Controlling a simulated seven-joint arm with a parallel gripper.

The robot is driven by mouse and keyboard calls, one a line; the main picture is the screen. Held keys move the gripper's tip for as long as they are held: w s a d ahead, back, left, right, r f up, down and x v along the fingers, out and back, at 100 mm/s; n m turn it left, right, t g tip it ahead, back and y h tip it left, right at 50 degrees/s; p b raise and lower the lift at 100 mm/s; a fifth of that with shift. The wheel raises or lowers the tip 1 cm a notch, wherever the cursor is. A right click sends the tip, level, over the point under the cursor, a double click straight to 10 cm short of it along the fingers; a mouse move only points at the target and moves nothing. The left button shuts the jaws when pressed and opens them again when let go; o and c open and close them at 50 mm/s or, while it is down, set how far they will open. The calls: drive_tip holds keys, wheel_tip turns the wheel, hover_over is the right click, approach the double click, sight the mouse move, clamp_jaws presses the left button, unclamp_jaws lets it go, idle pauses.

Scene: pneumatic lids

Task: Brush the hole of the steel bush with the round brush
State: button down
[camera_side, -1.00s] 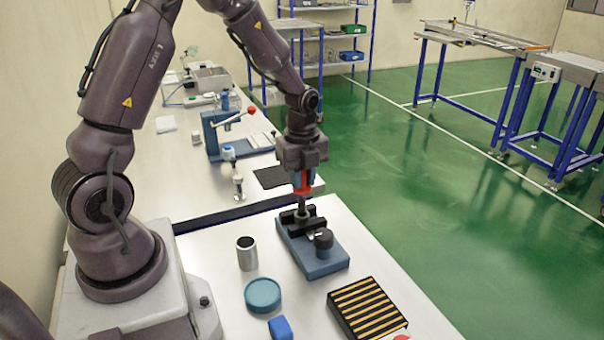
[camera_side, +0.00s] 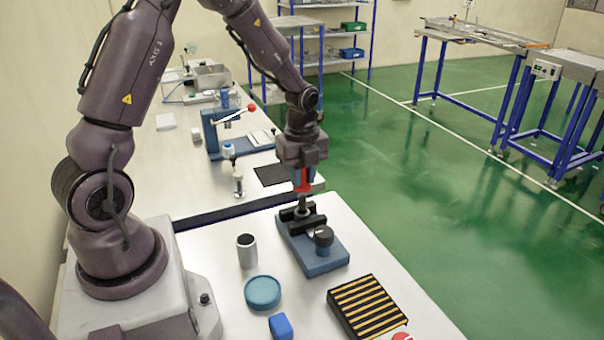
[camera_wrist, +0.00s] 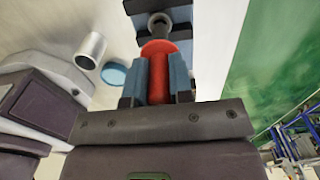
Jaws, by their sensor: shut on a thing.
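My gripper (camera_side: 303,180) is shut on the red handle of the round brush (camera_wrist: 160,75), which shows between the two blue fingers in the wrist view. The brush points straight down over the blue clamp fixture (camera_side: 318,262). Its dark lower end (camera_side: 302,203) is at the black jaws of the fixture. The steel bush (camera_wrist: 158,18) shows as a pale grey ring between the jaws in the wrist view, right at the brush's end. I cannot tell how deep the brush sits in the hole.
A metal cylinder (camera_side: 247,252), a teal round dish (camera_side: 263,292) and a blue block (camera_side: 281,327) stand left of the fixture. A black tray with yellow strips (camera_side: 340,307) is at the front right. A lever press (camera_side: 212,133) stands on the bench behind.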

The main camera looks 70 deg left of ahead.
drive_tip(key=shift+f, duration=1.5)
drive_tip(key=shift+r, duration=0.1)
idle(1.4)
drive_tip(key=shift+r, duration=3.4)
